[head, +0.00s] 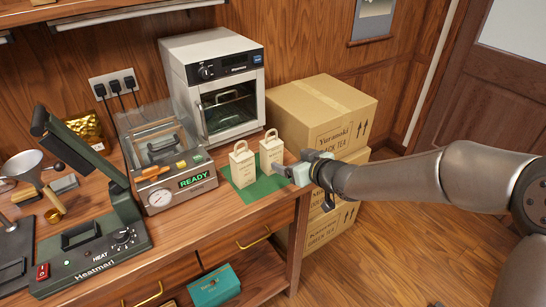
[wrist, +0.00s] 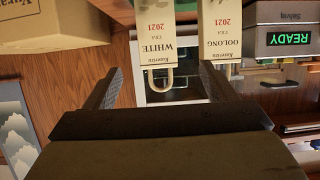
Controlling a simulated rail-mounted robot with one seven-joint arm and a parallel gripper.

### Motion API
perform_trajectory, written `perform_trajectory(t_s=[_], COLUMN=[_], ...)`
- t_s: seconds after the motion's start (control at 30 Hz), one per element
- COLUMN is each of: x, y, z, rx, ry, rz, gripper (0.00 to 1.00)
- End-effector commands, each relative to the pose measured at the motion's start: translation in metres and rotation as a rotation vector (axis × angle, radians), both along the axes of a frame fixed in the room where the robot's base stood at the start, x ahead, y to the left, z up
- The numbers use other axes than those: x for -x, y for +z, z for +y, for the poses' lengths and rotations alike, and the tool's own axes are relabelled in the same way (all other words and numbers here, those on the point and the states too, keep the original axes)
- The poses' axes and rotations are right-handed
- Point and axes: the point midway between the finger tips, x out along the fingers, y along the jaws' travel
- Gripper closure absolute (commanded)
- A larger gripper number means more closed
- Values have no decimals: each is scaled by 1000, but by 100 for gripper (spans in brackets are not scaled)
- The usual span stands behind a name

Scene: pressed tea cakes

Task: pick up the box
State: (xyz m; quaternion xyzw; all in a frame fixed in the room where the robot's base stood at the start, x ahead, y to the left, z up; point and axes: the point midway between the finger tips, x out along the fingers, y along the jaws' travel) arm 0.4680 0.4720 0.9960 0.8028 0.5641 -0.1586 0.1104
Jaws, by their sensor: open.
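Two small cream tea boxes with handles stand upright on a green mat (head: 268,187). The left one (head: 243,168) reads "OOLONG 2021" in the wrist view (wrist: 220,25). The right one (head: 271,151) reads "WHITE 2021" in the wrist view (wrist: 157,38), which looks upside down. My gripper (head: 284,171) is open and empty, just right of the white tea box. In the wrist view its two fingers (wrist: 162,85) point toward the boxes, with the white tea box in the gap and the oolong box in line with the right finger. I cannot tell whether they touch.
Large cardboard cartons (head: 325,110) are stacked right of the wooden table. A white oven (head: 213,85) stands behind the boxes. A press with a READY display (head: 194,180) is at left, beside a heat sealer (head: 95,240). A teal box (head: 214,287) lies below. Floor at right is clear.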

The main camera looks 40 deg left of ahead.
Motion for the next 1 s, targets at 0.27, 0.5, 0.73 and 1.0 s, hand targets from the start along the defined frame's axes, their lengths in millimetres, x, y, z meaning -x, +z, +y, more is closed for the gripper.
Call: perform_trajectory(t_s=[0.27,0.5,0.73,1.0], x=[-18,-28,-36,-46], y=[-24,-33,-41,-52], z=[53,73,96,118], rx=[3,3,5,4], ry=[1,-3,-1,-2], rz=[1,0,1,-1], gripper=[22,22,22,22])
